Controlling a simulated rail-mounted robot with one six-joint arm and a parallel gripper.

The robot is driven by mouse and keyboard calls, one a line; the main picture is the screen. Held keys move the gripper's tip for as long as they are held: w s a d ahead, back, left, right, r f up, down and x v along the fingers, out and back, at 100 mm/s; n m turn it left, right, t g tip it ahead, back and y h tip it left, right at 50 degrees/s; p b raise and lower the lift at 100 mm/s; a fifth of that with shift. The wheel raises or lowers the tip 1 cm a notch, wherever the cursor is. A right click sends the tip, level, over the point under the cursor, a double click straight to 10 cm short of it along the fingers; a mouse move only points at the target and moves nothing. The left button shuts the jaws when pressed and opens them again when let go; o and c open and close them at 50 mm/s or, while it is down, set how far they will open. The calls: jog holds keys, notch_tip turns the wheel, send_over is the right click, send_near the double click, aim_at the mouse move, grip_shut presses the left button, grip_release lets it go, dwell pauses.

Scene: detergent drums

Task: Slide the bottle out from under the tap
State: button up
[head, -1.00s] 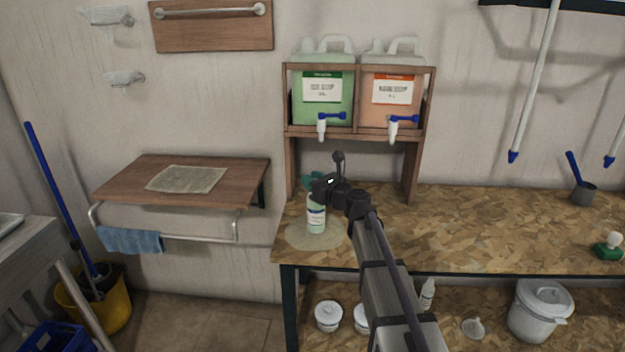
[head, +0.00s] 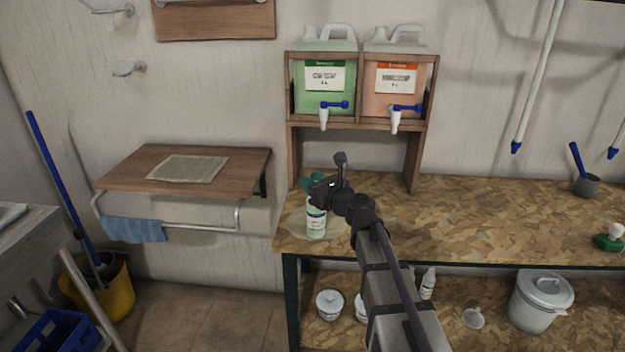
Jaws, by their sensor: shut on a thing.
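A pale green bottle (head: 316,222) with a white label stands upright on the wooden bench, on a light round patch (head: 296,226). My gripper (head: 318,190) is at the bottle's top and shut on it; its fingers partly hide the bottle's upper end. The white tap with a blue lever (head: 325,114) on the green drum (head: 323,88) is above and behind the bottle. A second tap (head: 396,117) is on the orange drum (head: 393,88) to the right.
The drums sit in a wooden rack (head: 357,124) on legs at the back of the bench.

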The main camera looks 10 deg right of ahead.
jog(key=o, duration=0.8)
jog(key=v, duration=1.1)
jog(key=s+a+f+n+g+h, duration=0.15)
jog(key=s+f+n+g, duration=0.3)
jog(key=n, duration=0.45)
jog(key=s+a+f+n+g+y, duration=0.1)
jog(key=s+a+f+n+g, duration=0.25)
jog(key=n, duration=0.55)
jog(key=s+d+f+n+g+h, duration=0.5)
jog(key=s+f+n+g+h, duration=0.3)
jog(key=s+n, duration=0.3)
jog(key=shift+n+t+h, duration=0.3)
jog(key=shift+t+h, duration=0.1)
jog(key=shift+h, duration=0.15)
jog(key=r+p, duration=1.2)
jog(key=p, duration=0.1)
jog(key=shift+s+a, duration=0.3)
jog(key=shift+a, duration=0.1)
